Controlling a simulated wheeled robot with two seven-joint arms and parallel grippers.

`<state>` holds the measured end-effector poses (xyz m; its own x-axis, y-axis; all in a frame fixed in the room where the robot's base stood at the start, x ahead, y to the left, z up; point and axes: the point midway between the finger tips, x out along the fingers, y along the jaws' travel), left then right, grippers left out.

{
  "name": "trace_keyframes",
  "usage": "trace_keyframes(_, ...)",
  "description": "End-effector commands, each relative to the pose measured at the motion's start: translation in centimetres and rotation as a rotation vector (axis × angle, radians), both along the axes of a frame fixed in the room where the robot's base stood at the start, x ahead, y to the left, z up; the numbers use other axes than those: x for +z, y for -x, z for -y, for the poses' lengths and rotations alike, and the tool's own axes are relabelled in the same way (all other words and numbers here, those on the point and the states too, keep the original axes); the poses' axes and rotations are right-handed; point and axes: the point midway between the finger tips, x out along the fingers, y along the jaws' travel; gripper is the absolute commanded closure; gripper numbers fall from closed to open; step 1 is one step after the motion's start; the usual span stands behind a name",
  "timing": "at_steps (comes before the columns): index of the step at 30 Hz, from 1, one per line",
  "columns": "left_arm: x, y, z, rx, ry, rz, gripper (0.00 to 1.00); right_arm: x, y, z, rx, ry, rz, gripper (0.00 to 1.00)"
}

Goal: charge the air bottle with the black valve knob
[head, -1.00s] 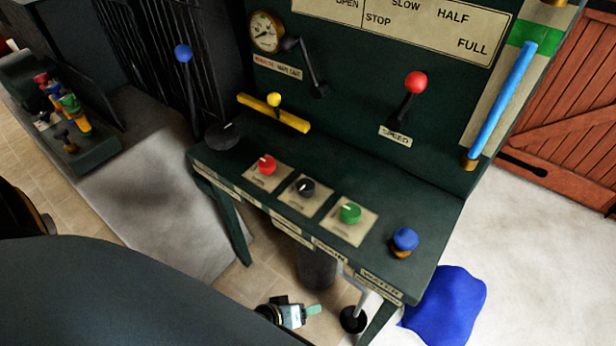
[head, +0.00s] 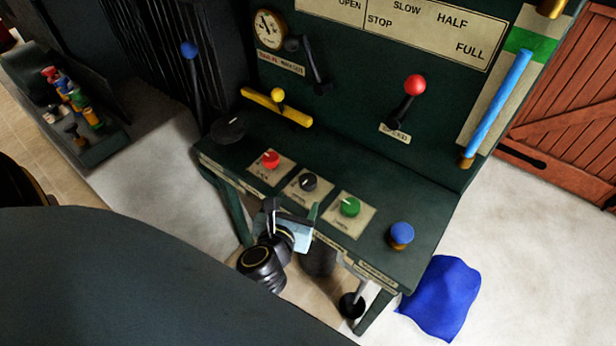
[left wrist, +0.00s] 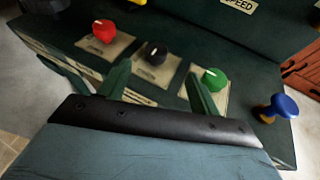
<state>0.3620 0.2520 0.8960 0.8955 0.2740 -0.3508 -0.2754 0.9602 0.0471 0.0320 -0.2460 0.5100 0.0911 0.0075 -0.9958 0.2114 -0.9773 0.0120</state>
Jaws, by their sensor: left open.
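The black valve knob (head: 309,182) sits on a pale plate on the sloping green desk, between the red knob (head: 270,159) and the green knob (head: 349,206). It also shows in the left wrist view (left wrist: 154,53), ahead of the fingers. My left gripper (head: 291,211) is open and empty, at the desk's front edge just short of the black knob. In the left wrist view its two green fingers (left wrist: 159,84) stand apart, with the black knob beyond the gap between them. I cannot make out an air bottle for certain. My right gripper is not in view.
A blue knob (head: 401,234) stands at the desk's right end. Above are a gauge (head: 269,29), a yellow bar handle (head: 276,108) and a red-topped lever (head: 414,86). A blue cloth-like patch (head: 440,298) lies on the floor at right.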

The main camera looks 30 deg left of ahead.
Motion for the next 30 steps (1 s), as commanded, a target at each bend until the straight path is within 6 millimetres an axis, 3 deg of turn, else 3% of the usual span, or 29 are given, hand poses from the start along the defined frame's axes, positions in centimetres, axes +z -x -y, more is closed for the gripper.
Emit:
trace_keyframes(4, -0.6, -0.2, -0.3, 0.038, 0.058, -0.018, 0.37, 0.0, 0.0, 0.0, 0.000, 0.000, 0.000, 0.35)
trace_keyframes(8, -1.3, -1.7, -0.8, 0.039, 0.057, -0.017, 0.37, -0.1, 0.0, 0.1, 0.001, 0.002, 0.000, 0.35)
trace_keyframes(21, -4.7, -9.4, -3.4, 0.037, 0.053, -0.017, 0.37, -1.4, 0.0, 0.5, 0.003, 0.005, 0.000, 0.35)
trace_keyframes(30, -5.6, -11.4, -4.0, 0.036, 0.055, -0.019, 0.37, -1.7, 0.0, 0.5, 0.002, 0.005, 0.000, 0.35)
